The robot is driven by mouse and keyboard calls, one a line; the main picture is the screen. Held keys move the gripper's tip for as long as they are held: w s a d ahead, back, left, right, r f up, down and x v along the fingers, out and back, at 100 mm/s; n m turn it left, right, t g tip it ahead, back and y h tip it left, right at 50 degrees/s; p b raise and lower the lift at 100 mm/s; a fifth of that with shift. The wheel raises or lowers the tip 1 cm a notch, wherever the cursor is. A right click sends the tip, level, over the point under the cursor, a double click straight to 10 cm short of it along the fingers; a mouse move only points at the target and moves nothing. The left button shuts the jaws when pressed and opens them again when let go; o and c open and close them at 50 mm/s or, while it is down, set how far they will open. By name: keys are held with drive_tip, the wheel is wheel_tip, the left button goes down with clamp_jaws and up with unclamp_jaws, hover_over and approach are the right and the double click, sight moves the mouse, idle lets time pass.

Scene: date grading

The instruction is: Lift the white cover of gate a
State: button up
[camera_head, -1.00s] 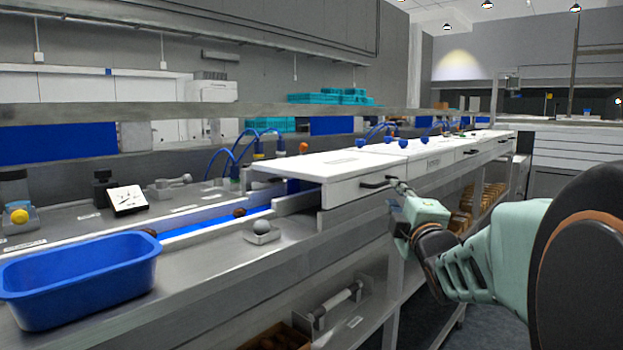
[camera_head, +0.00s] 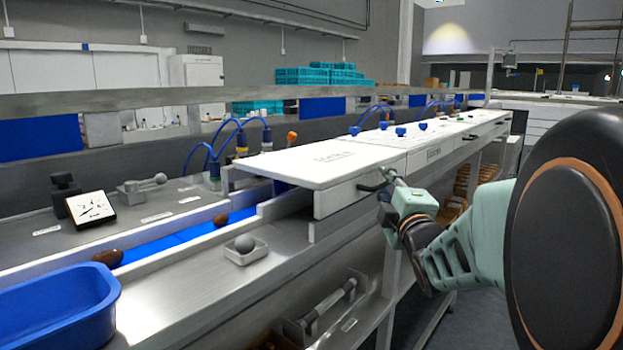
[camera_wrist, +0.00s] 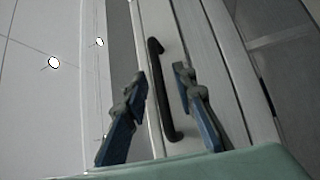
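The nearest white cover (camera_head: 318,168) lies flat over the blue belt channel. Its top label is too small to read surely. A black bar handle (camera_head: 368,187) is on its front face, and it also shows upright in the wrist view (camera_wrist: 159,100). My gripper (camera_head: 388,174) is at this handle. In the wrist view my gripper (camera_wrist: 160,76) has its two blue-padded fingers apart, one on each side of the handle, with gaps visible. Whether a finger touches the handle I cannot tell.
More white covers (camera_head: 430,140) with blue knobs continue to the right. Brown dates (camera_head: 108,258) lie on the blue belt (camera_head: 175,239). A grey ball sits in a small white tray (camera_head: 246,255). A blue bin (camera_head: 50,312) stands front left. A lower shelf is below the bench.

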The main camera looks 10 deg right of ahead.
drive_tip(key=shift+s, duration=0.1)
clamp_jaws()
idle(0.3)
